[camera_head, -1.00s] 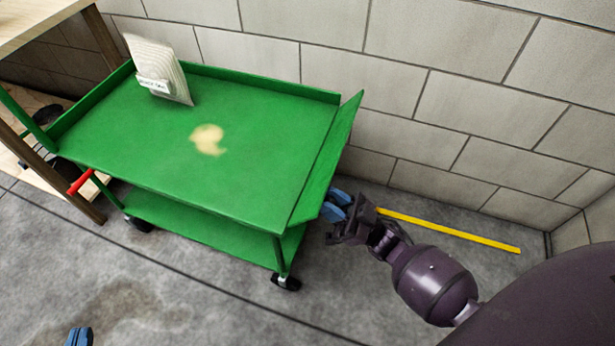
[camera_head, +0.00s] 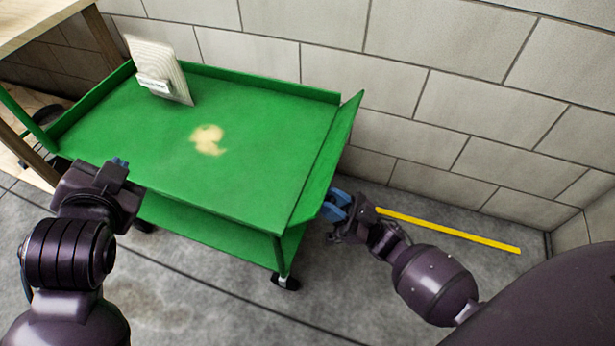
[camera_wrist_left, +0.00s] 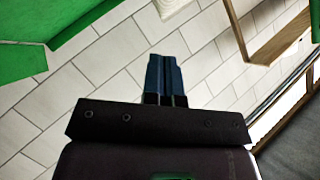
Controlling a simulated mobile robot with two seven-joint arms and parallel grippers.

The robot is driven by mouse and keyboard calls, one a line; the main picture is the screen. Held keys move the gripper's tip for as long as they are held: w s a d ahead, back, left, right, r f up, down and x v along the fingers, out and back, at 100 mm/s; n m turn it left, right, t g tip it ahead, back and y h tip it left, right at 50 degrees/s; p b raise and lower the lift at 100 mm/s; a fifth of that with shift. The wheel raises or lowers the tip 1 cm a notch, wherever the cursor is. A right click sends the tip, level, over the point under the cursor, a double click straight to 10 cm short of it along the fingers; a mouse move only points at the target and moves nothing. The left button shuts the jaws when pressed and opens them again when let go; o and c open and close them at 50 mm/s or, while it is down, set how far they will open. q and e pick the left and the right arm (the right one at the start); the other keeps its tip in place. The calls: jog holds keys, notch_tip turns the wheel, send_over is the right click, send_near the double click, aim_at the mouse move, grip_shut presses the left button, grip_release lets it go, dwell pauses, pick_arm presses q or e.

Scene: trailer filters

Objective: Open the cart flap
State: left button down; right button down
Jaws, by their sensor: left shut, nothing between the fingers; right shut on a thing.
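The green cart (camera_head: 265,125) stands against the block wall. Its flap (camera_head: 333,150) is at the right end of the top tray, slanting upward and outward. My right gripper (camera_head: 337,206) is at the flap's lower outer side near the front corner, with its blue fingers shut on the flap; the exact contact is hard to see. My left gripper (camera_head: 120,162) is over the cart's front left edge, shut and empty. Its blue fingers are together in the left wrist view (camera_wrist_left: 165,78).
A pale pleated filter (camera_head: 160,68) with a label leans at the tray's back left. A yellowish patch (camera_head: 207,140) marks the tray. A yellow strip (camera_head: 450,230) lies on the floor along the wall. A wooden shelf (camera_head: 40,25) stands at the left. Floor in front is clear.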

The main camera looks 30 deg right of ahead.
pick_arm(q)
jog(key=w+d+g, duration=0.1)
jog(key=d+g, duration=0.2)
jog(key=d, duration=0.2)
pick_arm(e)
jog(key=shift+f, duration=0.1)
pick_arm(q)
jog(key=n+g+h, duration=0.1)
jog(key=g, duration=1)
send_over(316, 194)
jog(key=w+a, duration=0.3)
jog(key=a, duration=0.1)
notch_tip(316, 194, down, 10)
jog(key=f, duration=0.1)
jog(key=shift+s+d+f, duration=0.3)
jog(key=shift+s+d, duration=0.5)
jog(key=shift+s, duration=0.05)
jog(key=shift+s+d+f, duration=0.35)
jog(key=shift+s+f, duration=0.05)
jog(key=shift+s, duration=0.05)
